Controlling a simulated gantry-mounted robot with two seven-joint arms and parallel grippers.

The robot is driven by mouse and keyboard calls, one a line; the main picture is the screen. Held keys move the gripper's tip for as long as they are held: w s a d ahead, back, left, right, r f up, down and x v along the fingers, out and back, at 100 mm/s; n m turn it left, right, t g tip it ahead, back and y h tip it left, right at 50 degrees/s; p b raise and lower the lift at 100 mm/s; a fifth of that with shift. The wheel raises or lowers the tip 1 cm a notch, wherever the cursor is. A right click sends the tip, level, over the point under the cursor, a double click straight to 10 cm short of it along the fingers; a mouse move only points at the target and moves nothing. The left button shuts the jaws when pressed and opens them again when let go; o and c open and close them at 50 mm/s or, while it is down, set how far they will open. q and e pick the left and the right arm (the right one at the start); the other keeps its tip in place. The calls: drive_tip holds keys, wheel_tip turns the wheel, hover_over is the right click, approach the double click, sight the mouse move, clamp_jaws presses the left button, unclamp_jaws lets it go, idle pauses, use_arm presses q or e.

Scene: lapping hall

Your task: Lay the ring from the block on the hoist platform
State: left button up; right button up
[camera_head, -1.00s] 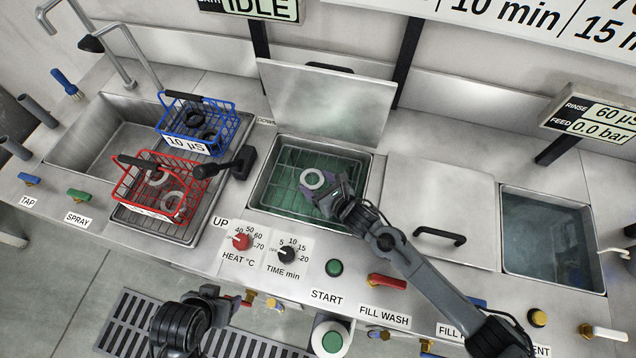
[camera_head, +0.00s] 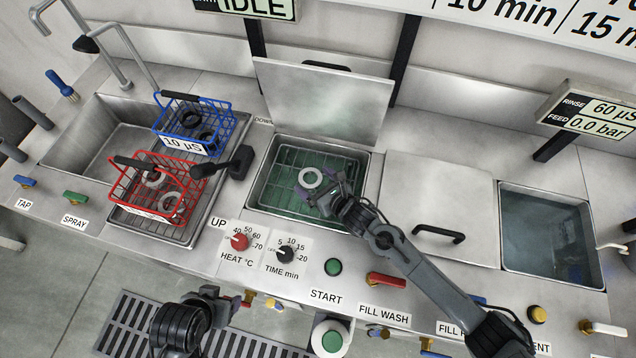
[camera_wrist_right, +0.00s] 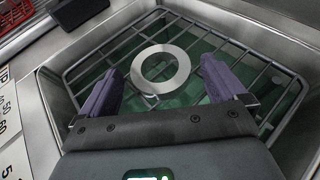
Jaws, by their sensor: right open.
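A pale metal ring (camera_head: 311,178) lies flat on the wire hoist platform (camera_head: 283,160) in the open wash tank. It also shows in the right wrist view (camera_wrist_right: 160,68), resting on the wires of the platform (camera_wrist_right: 227,48). My right gripper (camera_head: 318,191) is over the near side of the platform. In the right wrist view its two purple fingers (camera_wrist_right: 160,85) are spread wide, with the ring between and just beyond them, apart from both. My left gripper (camera_head: 215,296) is low in front of the counter; its jaws are too unclear to judge. No block is clearly visible.
A red basket (camera_head: 137,196) with rings and a blue basket (camera_head: 233,124) stand on the drainer at left. The tank's raised lid (camera_head: 325,98) stands behind it. A closed lid (camera_head: 437,200) and a filled tank (camera_head: 547,232) are at right.

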drive_tip(key=shift+s+d+r, duration=0.15)
drive_tip(key=shift+d, duration=0.05)
drive_tip(key=p+v, duration=0.2)
drive_tip(key=v, duration=0.9)
drive_tip(key=shift+s+d+r, duration=0.15)
drive_tip(key=shift+s+r, duration=0.1)
drive_tip(key=shift+r, duration=0.1)
